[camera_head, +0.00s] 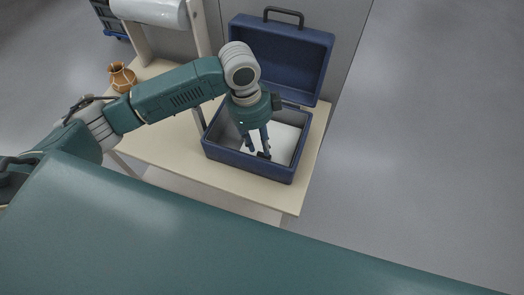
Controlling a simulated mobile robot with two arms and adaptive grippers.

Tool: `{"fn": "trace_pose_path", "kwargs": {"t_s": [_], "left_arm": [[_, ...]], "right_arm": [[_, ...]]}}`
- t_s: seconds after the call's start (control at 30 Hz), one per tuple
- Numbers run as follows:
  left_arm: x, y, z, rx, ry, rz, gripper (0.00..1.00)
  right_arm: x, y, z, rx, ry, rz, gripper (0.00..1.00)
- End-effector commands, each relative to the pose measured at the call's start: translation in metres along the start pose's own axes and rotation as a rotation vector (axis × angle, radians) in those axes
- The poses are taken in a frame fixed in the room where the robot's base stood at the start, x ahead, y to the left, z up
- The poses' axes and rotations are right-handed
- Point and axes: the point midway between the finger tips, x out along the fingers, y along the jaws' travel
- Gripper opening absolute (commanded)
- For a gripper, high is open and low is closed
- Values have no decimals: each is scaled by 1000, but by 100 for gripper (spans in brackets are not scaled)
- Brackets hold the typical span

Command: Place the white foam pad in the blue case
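The blue case (247,167) stands open on the table, its lid raised at the back with a dark handle on top. The white foam pad (286,142) lies inside the case and looks flat on its floor. My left gripper (257,151) points down into the case, over the pad. Its two dark fingers look a little apart. I cannot tell whether the fingertips touch the pad. The gripper and wrist hide part of the pad and the case's back left. My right gripper is not in view.
The pale wooden table (180,145) has free room left of the case. An orange-brown pot (122,77) with pale lines stands at the table's left. A white roll (150,10) hangs on a wooden frame behind. Open grey floor lies to the right.

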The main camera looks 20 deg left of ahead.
Motion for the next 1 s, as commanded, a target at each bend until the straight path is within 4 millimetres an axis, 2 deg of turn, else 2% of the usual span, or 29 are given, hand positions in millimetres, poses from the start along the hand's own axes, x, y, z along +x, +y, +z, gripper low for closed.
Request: {"fn": "trace_pose_path", "kwargs": {"t_s": [0.1, 0.2, 0.33, 0.5, 1.0], "left_arm": [[-25, -2, 0, 2, 0, -5, 27], [-42, -1, 0, 1, 0, -4, 27], [-56, -1, 0, 1, 0, -2, 27], [-61, 0, 0, 0, 0, 1, 27], [-61, 0, 0, 0, 0, 1, 27]], "right_arm": [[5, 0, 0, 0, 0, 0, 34], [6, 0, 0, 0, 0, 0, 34], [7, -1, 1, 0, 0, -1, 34], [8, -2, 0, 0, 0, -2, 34], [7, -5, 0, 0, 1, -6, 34]]}}
